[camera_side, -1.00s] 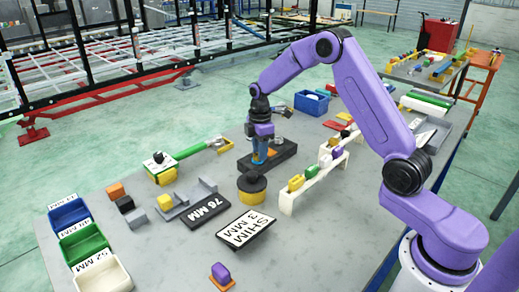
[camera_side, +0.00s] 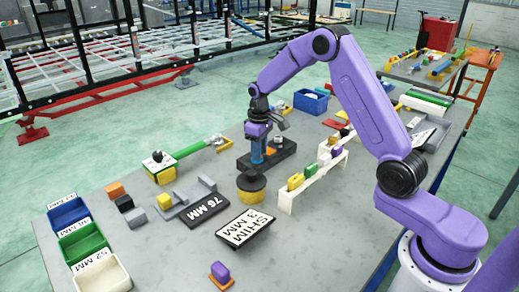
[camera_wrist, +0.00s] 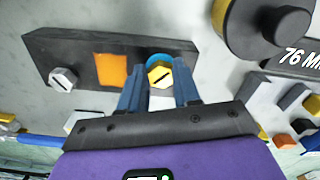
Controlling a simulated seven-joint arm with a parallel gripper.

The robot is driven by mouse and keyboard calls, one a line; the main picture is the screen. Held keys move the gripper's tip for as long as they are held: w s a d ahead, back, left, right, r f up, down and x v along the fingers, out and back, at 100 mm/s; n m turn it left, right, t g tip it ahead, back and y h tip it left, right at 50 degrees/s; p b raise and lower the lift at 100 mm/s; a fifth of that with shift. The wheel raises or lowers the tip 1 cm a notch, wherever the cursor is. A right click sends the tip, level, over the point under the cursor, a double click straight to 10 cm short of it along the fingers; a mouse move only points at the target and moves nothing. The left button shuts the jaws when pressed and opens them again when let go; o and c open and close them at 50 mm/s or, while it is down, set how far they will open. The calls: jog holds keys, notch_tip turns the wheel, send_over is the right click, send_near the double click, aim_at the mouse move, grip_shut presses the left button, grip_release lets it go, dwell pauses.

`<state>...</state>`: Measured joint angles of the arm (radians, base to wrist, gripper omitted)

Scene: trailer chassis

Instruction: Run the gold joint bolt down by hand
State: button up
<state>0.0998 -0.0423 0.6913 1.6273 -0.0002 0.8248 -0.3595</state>
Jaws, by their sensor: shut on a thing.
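The gold joint bolt (camera_wrist: 160,77), a hex head with a dark slot across it, shows between my fingertips in the wrist view. It sits at a blue ring (camera_wrist: 158,59) near one end of a dark block (camera_wrist: 195,58) with an orange patch. My gripper (camera_wrist: 160,90) is shut on the bolt head. How far the bolt stands above the block I cannot tell. In the side view my gripper (camera_side: 258,160) points down at the left part of the dark block (camera_side: 287,147), and its fingers hide the bolt.
A silver hex bolt (camera_wrist: 63,79) is at the block's other end. A black-and-yellow cylinder (camera_side: 251,187) stands close in front of my gripper. A white rack (camera_side: 308,183) with coloured pieces stands to the right.

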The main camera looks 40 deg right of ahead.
jog(key=m, duration=0.5)
jog(key=shift+w+a+r+m, duration=0.1)
jog(key=shift+a+r+m, duration=0.1)
jog(key=shift+m, duration=0.1)
jog(key=m, duration=0.5)
jog(key=shift+w+a, duration=0.1)
jog(key=shift+a, duration=0.1)
jog(key=m, duration=0.5)
jog(key=shift+w+a+m, duration=0.1)
jog(key=shift+w+m, duration=0.1)
jog(key=shift+m, duration=0.2)
jog(key=m, duration=0.4)
jog(key=shift+w+m, duration=0.15)
jog(key=shift+m, duration=0.15)
jog(key=o, duration=1.1)
jog(key=shift+c, duration=0.2)
jog(key=shift+f, duration=0.1)
